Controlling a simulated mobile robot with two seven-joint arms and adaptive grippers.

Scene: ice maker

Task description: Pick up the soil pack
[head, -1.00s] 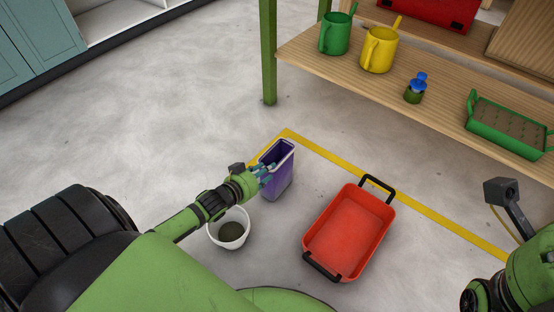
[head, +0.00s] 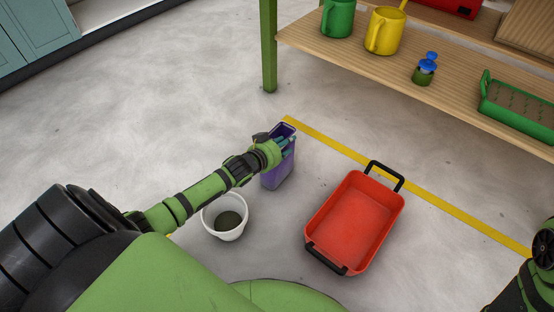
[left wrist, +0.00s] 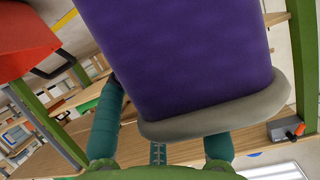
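The soil pack, a purple upright container with a pale rim (head: 277,174), stands on the floor in the head view. In the left wrist view its purple side and grey-white rim (left wrist: 185,65) fill the middle, close to the camera. My left gripper (head: 287,143) is at the pack's upper part. My right gripper is not clearly visible; only part of my right arm shows at the head view's right edge.
A white pot (head: 226,227) with dark contents stands just in front of the pack. A red tray with black handles (head: 352,222) lies to the right. A wooden shelf (head: 375,60) holds a green can, a yellow can, a spray bottle and a green planter. Floor left is clear.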

